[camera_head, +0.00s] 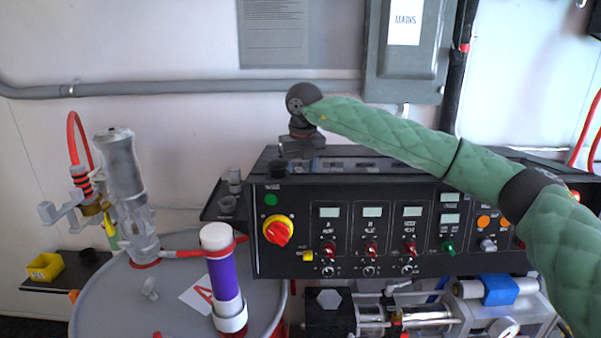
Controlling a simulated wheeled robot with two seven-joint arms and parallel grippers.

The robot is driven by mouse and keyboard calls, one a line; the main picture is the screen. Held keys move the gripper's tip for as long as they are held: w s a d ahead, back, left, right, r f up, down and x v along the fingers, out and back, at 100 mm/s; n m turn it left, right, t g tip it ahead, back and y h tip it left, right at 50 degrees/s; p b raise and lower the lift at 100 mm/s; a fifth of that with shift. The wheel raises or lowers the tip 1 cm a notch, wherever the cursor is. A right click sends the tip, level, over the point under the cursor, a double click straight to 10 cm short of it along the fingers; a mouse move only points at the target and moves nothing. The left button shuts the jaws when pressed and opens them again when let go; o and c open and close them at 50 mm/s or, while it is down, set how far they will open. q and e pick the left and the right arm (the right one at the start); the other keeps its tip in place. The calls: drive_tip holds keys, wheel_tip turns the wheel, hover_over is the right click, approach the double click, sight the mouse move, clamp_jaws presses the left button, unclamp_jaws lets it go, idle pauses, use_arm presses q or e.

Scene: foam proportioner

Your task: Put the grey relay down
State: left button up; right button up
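My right arm reaches in from the right in a green quilted sleeve. Its dark gripper (300,147) points down over the left end of the open top of the black control box. The fingers are small and dark, so I cannot tell whether they are open or shut, or what is between them. No grey relay shows clearly at the fingers. Small grey pieces, one upper (234,176) and one lower (227,205), stand on a black side tray (212,212) left of the box; I cannot tell whether either is the relay. My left gripper is not in view.
The control box front (300,258) carries a red-yellow rotary switch (278,230), displays and knobs. A grey drum (120,300) at left bears a clear pump (125,180) and a purple cylinder (223,275). A yellow bin (44,267) stands far left.

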sight(301, 169)
drive_tip(key=shift+r+p, duration=0.3)
drive_tip(key=shift+r, duration=0.05)
drive_tip(key=shift+r+b, duration=0.15)
drive_tip(key=shift+b, duration=0.15)
drive_tip(key=shift+r, duration=0.25)
drive_tip(key=shift+r+b, duration=0.35)
drive_tip(key=shift+r, duration=0.25)
drive_tip(key=shift+s+d+r+b, duration=0.15)
drive_tip(key=shift+r+b, duration=0.2)
drive_tip(key=shift+r, duration=0.55)
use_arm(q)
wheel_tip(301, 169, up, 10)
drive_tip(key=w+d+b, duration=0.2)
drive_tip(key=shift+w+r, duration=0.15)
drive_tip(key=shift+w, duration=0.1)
use_arm(e)
wheel_tip(301, 169, up, 8)
drive_tip(key=s, duration=0.1)
drive_tip(key=shift+d, duration=0.15)
